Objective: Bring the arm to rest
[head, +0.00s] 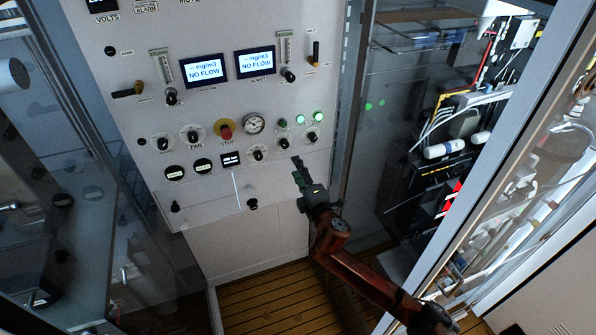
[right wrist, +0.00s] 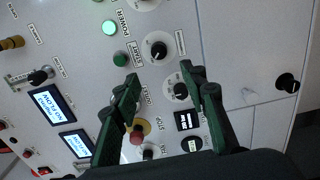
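My right arm comes in from the lower right in the head view. Its dark green gripper (head: 297,169) hangs in front of the lower right part of the white control panel (head: 215,220). In the right wrist view the two fingers of the right gripper (right wrist: 160,79) stand apart with nothing between them, pointing at the panel. The start knob (right wrist: 157,48) shows just beyond the fingertips. Whether a finger touches the panel I cannot tell. My left gripper is in neither view.
The panel bears two displays reading NO FLOW (head: 205,70), a red stop button (head: 225,130), a round gauge (head: 253,123) and lit green lamps (head: 319,116). Glass stands on both sides; equipment with cables (head: 450,130) is at right. The slatted wooden floor (head: 265,300) is below.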

